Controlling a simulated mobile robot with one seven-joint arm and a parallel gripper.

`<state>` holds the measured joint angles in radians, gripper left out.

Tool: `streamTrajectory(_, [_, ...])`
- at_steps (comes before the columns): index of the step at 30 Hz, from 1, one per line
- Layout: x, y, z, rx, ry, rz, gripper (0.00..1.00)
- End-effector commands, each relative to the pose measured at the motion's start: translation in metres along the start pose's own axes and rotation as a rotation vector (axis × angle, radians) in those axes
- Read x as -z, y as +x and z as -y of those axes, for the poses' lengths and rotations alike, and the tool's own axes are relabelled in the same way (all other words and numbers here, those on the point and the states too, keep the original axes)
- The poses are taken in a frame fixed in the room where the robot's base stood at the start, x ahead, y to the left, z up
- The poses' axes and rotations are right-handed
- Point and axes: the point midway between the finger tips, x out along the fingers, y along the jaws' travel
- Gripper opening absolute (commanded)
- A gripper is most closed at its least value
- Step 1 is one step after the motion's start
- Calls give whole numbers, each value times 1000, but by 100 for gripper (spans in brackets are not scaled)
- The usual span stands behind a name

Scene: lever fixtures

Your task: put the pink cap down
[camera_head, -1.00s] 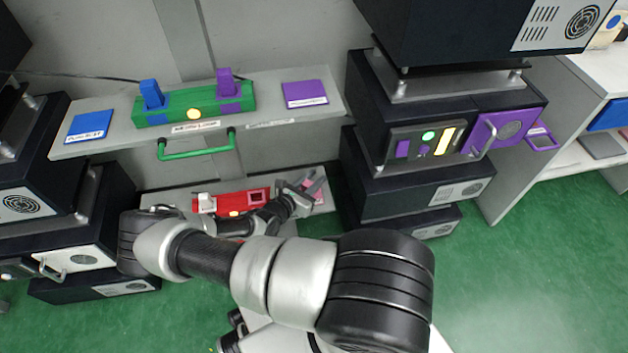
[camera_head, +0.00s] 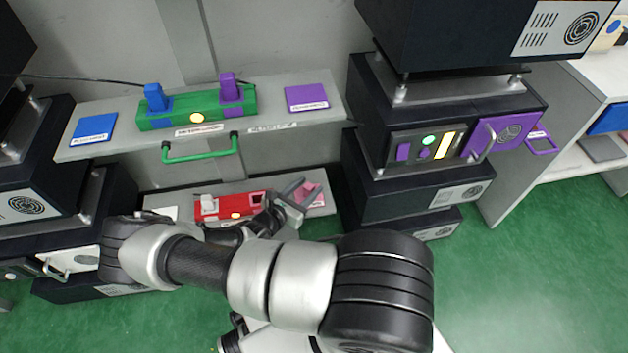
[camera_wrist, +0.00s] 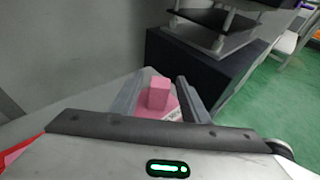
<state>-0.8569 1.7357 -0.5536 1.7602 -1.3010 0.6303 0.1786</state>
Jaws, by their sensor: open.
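The pink cap (camera_wrist: 158,93) is a small upright block standing on a flat pink pad (camera_wrist: 172,112) in the wrist view. My gripper (camera_wrist: 157,92) is open, with one finger on each side of the cap. A gap shows between the cap and the right finger; the left finger is close, and I cannot tell if it touches. In the head view the cap (camera_head: 307,190) is small and partly hidden by my open gripper (camera_head: 298,191), at the right end of the lower shelf.
A red fixture (camera_head: 232,206) with a white lever and an empty square socket sits left of my gripper. Above is a grey ledge with a green fixture (camera_head: 198,108) and a green handle (camera_head: 200,148). Dark stacked units (camera_head: 385,190) stand close on the right.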

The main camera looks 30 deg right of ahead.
Motion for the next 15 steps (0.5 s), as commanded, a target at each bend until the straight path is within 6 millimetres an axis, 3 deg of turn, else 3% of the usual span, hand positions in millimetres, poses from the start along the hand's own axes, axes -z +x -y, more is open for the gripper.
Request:
streamTrajectory(3, [-2,-28,-1,-3,1,-1,42])
streamTrajectory(7, [-2,-52,-1,-2,0,-1,42])
streamTrajectory(15, [0,-73,0,0,-1,1,42])
